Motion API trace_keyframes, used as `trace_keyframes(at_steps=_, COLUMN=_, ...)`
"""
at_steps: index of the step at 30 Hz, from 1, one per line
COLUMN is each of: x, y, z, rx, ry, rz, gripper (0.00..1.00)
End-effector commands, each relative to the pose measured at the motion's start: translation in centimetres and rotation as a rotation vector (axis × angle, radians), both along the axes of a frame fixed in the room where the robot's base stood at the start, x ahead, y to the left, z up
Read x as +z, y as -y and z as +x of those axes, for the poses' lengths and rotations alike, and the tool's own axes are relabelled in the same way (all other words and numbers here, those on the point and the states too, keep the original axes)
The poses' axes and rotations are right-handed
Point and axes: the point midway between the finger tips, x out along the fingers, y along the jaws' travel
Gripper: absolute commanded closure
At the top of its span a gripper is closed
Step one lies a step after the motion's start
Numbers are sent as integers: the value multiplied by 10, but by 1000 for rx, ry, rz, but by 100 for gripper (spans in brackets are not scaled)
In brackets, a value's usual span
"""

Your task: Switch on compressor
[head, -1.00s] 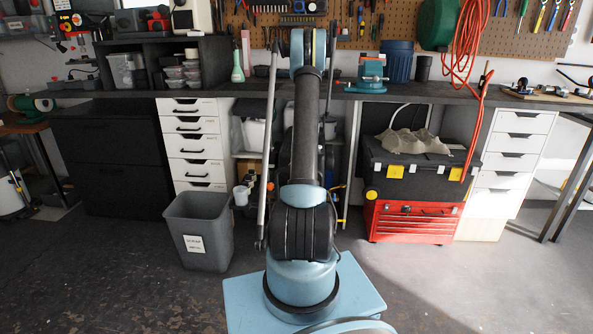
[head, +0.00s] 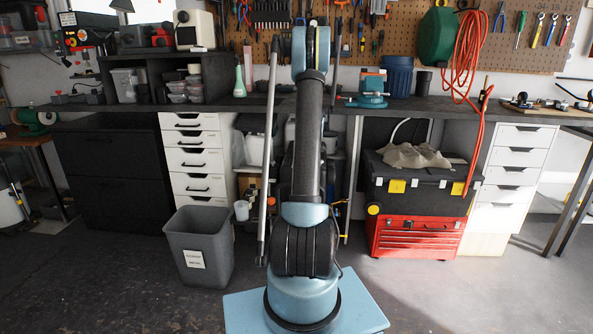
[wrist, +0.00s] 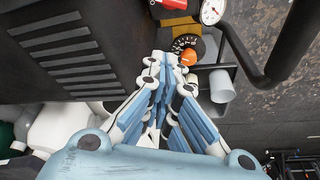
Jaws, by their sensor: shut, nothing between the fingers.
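In the wrist view, a dark ribbed housing (wrist: 60,45) fills the upper left. Next to it are a black dial with markings (wrist: 184,42), an orange knob (wrist: 189,57) and a round white gauge (wrist: 212,12); these look like parts of the compressor. My gripper (wrist: 163,62) has its blue-and-white fingers drawn together, with nothing between them. Its tips appear just below and left of the dial and knob; I cannot tell whether they touch. In the head view my own arm stands in the middle and hides the gripper; I cannot make out the compressor there.
A thick black bar (wrist: 292,45) and a pale cup (wrist: 221,86) are right of the fingers in the wrist view. In the head view, a grey bin (head: 198,247), white drawers (head: 197,160), and a red toolbox (head: 415,237) surround my arm. The right floor is clear.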

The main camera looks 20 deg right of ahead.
Motion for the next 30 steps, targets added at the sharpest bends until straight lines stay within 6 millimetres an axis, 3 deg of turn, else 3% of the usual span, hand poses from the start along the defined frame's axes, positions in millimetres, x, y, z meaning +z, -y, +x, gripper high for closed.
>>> trace_keyframes(at_steps=8, x=-1, y=5, z=-4, rx=-2, ry=0, rz=1, gripper=100)
trace_keyframes(at_steps=11, x=-2, y=19, z=-18, rx=-5, ry=4, rz=5, gripper=100)
trace_keyframes(at_steps=21, x=-7, y=81, z=-92, rx=-5, ry=23, rz=25, gripper=100)
trace_keyframes(at_steps=25, x=-7, y=92, z=-109, rx=-2, ry=29, rz=29, gripper=100)
trace_keyframes(at_steps=30, x=-8, y=96, z=-116, rx=1, ry=33, rz=31, gripper=100)
